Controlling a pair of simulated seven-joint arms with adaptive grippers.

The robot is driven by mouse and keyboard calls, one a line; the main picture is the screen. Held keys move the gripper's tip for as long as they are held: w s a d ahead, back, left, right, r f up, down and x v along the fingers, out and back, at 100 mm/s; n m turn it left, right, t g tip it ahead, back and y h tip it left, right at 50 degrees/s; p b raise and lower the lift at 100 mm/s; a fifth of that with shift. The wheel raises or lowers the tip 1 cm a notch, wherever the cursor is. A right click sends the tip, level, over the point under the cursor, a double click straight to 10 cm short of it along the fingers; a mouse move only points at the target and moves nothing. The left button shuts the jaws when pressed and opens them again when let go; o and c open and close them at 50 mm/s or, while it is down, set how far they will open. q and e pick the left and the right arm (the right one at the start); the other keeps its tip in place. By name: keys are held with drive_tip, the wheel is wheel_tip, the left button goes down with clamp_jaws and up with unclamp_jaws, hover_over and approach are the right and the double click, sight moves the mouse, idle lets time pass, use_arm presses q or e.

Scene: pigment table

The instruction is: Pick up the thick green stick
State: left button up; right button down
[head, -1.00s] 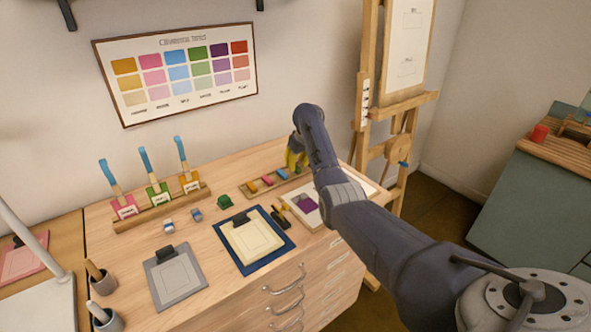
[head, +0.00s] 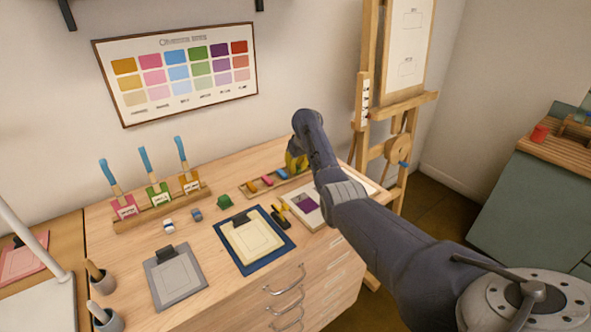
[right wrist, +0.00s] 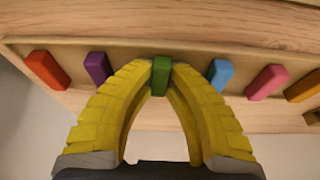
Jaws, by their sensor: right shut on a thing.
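The green stick (right wrist: 161,72) stands between the yellow fingertips of my right gripper (right wrist: 161,86) in the right wrist view. Both tips press against its sides, so the gripper is shut on it. The stick still appears in line with the row of sticks along the wooden tray (right wrist: 128,50); I cannot tell whether it is lifted. In the head view, my right gripper (head: 297,160) is at the tray's far right end, mostly hidden behind my wrist, and the green stick is hidden there. My left gripper is not in view.
Purple (right wrist: 97,68) and blue (right wrist: 220,73) sticks flank the green one closely; red (right wrist: 46,70), pink (right wrist: 268,82) and orange (right wrist: 303,86) ones are farther out. A brush rack (head: 160,212) and a blue-edged board (head: 274,262) are on the table.

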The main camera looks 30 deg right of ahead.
sight(296, 167)
wheel_tip(296, 167, up, 20)
idle(0.9)
drive_tip(key=c, duration=1.9)
unclamp_jaws()
clamp_jaws()
